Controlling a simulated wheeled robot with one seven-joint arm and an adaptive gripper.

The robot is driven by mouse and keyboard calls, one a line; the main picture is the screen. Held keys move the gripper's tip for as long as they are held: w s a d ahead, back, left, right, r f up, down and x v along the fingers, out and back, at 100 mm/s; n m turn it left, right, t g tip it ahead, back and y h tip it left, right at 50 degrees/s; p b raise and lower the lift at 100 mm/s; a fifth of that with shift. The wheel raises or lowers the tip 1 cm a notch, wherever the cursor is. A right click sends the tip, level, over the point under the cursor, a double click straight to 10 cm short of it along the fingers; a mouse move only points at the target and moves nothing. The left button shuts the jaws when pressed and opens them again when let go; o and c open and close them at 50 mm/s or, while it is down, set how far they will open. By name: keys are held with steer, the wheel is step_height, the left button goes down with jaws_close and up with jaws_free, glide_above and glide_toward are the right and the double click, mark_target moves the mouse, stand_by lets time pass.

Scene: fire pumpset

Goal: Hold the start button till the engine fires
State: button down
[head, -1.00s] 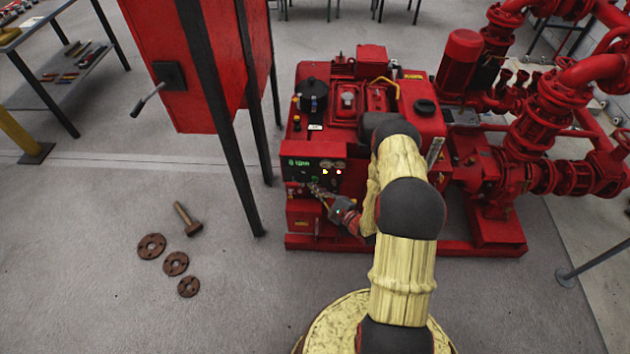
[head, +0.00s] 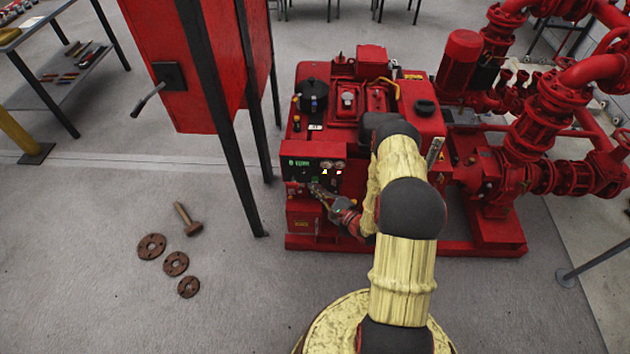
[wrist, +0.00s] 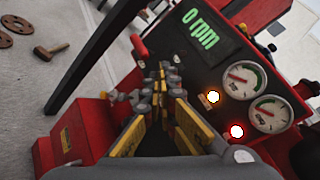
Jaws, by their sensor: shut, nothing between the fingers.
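The engine control panel (head: 300,171) is a dark face on the red pumpset. In the wrist view its green display (wrist: 201,28) reads 0 rpm. Below the display are two round gauges (wrist: 244,78), one amber-white lamp (wrist: 213,96) and one red-ringed lamp (wrist: 236,131), both lit. My gripper (head: 314,187) is shut and empty, its tips at the lower part of the panel; it also shows in the wrist view (wrist: 162,68). The start button cannot be made out; the fingers cover that part of the panel. Whether the tips touch it I cannot tell.
A red cabinet (head: 170,60) on dark legs stands left of the engine, close to the panel. A hammer (head: 188,219) and rusty flanges (head: 151,246) lie on the floor at left. Red pipework (head: 555,120) fills the right. The floor at front left is otherwise clear.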

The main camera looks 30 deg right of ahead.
steer(key=shift+w+d, duration=0.25)
steer(key=shift+w, duration=0.1)
steer(key=shift+w+d, duration=0.25)
steer(key=shift+w, duration=0.1)
stand_by(2.8)
steer(key=shift+s, duration=0.1)
stand_by(0.8)
steer(key=shift+s+a, duration=0.45)
steer(key=shift+s, duration=0.15)
steer(key=s+a, duration=0.1)
steer(key=s, duration=0.1)
steer(key=s+a+p, duration=0.1)
steer(key=s+a, duration=0.1)
steer(key=shift+s, duration=0.1)
stand_by(0.4)
stand_by(0.4)
